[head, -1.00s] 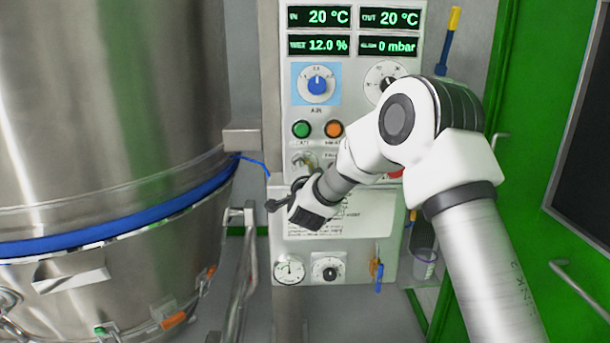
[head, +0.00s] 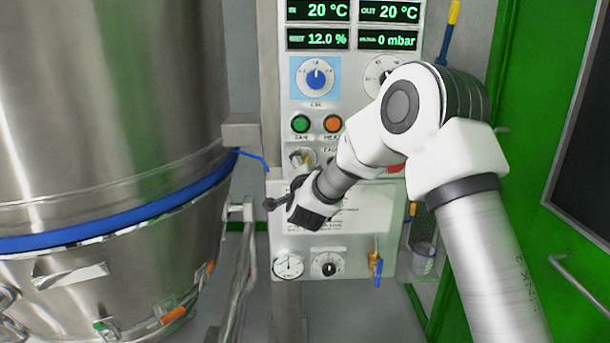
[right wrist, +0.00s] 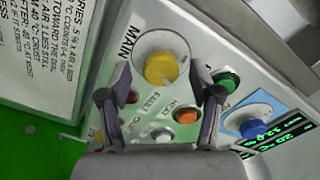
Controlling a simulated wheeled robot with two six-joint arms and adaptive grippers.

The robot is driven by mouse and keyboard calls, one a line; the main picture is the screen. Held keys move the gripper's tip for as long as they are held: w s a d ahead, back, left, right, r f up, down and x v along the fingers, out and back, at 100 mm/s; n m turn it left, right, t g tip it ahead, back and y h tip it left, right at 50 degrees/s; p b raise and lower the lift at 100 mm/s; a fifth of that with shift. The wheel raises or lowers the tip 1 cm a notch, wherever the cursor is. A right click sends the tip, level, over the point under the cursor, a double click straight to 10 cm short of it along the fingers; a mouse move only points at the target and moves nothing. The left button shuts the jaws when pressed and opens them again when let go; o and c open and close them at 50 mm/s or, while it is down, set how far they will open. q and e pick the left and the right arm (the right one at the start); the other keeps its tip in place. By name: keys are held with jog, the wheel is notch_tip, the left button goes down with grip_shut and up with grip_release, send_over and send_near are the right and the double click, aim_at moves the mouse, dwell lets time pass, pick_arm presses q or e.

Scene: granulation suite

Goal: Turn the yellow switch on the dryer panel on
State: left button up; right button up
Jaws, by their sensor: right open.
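The yellow switch (right wrist: 161,69) is a round yellow knob on a pale round plate beside the word MAIN in the right wrist view. In the head view the yellow switch (head: 307,158) shows small on the dryer panel (head: 346,60), below the green button. My right gripper (right wrist: 160,92) is open and empty. Its two fingers show on either side of the yellow knob in the wrist view; I cannot tell whether they touch it. In the head view the right gripper (head: 282,195) is just below the switch, in front of the panel. My left gripper is not in view.
A green button (right wrist: 228,81), an orange button (right wrist: 187,116) and a blue knob (right wrist: 253,129) are close to the switch. A large steel vessel (head: 110,110) with a blue band stands left. A green door (head: 535,150) is at the right.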

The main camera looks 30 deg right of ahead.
jog(key=v, duration=1)
jog(key=shift+s, duration=0.1)
jog(key=s+a+f+n+g+y+p, duration=0.1)
jog(key=s+a+f+n+g+y, duration=0.15)
jog(key=f, duration=0.85)
jog(key=s+a+f+n+g+y, duration=0.15)
jog(key=s+f, duration=0.25)
jog(key=f, duration=0.6)
jog(key=s+a+f+n+g+y+p, duration=0.15)
jog(key=s+f, duration=0.25)
jog(key=f, duration=0.7)
jog(key=s+a+f+n+g+y, duration=0.1)
jog(key=s+a+f+n+g, duration=0.1)
jog(key=s, duration=0.6)
jog(key=s+a+f+n+g+y, duration=0.2)
jog(key=s+f+n, duration=0.4)
jog(key=s, duration=0.3)
jog(key=s+a+f+n+g+y, duration=0.1)
jog(key=s+a+f+n+g, duration=0.3)
jog(key=s, duration=0.5)
jog(key=shift+g, duration=0.95)
